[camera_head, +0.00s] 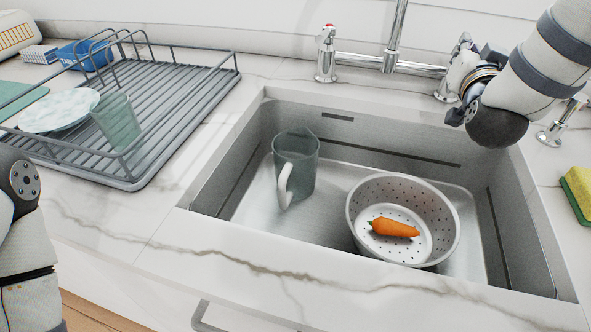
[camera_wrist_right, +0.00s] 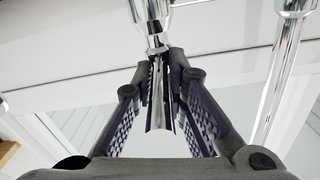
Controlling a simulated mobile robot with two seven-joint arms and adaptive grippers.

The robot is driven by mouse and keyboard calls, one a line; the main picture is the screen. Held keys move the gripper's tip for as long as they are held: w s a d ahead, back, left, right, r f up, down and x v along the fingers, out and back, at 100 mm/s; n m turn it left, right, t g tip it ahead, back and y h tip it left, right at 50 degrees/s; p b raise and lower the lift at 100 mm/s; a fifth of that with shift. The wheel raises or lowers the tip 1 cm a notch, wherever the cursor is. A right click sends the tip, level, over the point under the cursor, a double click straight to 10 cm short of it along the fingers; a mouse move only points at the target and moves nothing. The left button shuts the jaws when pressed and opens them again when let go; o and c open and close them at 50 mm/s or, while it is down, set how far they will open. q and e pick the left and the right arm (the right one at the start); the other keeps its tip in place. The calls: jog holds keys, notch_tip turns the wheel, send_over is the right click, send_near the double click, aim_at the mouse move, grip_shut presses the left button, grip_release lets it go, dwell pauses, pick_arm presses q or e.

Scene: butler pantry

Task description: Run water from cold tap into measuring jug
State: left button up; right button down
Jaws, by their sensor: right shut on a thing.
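The measuring jug (camera_head: 298,160), translucent grey-green with a pale handle, stands upright in the left part of the sink (camera_head: 230,200). I cannot make out any water in it. The cold tap (camera_head: 446,92) is the chrome tap at the right of the bridge faucet, partly hidden by my right gripper. My right gripper (camera_head: 467,72) is shut on this tap's upper part. In the right wrist view the fingers (camera_wrist_right: 160,72) close around a chrome piece (camera_wrist_right: 156,105). My left gripper is out of view; only part of my left arm shows at the left edge.
A perforated colander (camera_head: 358,215) with a carrot (camera_head: 394,228) sits right of the jug. The red-marked tap (camera_head: 326,58) and tall spout (camera_head: 396,25) stand behind the sink. A dish rack (camera_head: 190,95) holds a plate and glass. A sponge (camera_head: 579,190) lies at right.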

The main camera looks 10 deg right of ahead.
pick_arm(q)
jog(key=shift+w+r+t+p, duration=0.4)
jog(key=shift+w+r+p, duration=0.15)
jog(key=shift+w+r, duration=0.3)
pick_arm(e)
jog(key=shift+d+r+n+t+y, duration=0.2)
jog(key=shift+n+t+y, duration=0.25)
jog(key=shift+y, duration=0.25)
jog(key=shift+d+r+n+t+y, duration=0.2)
jog(key=shift+n+t+y, duration=0.2)
jog(key=shift+y, duration=0.3)
dwell(5.8)
